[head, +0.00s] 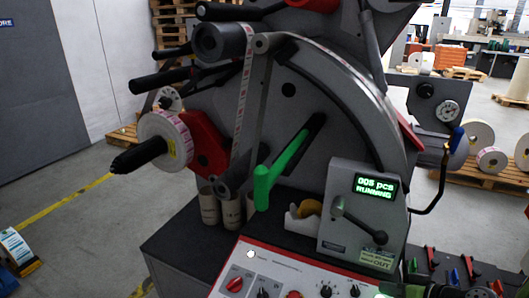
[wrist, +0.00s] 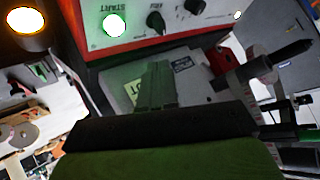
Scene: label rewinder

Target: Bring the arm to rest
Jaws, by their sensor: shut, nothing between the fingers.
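In the wrist view my gripper (wrist: 156,70) shows as green fingers held together beyond a dark bar and a green body. It is shut and empty. The fingers overlap the grey counter box in the picture; I see no grip on it, and cannot tell the gap. The label rewinder (head: 250,105) fills the middle of the head view. Its counter box (head: 340,240) reads "005 pcs RUNNING". A lit START button (wrist: 113,25) shows on the red-edged panel in the wrist view.
A green lever (head: 263,185) slants across the machine's face. A label roll (head: 165,140) sits on a dark spindle jutting left. Cardboard cores (head: 209,207) stand below it. Small coloured parts (head: 455,275) are at lower right. Open floor (head: 80,220) lies at left.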

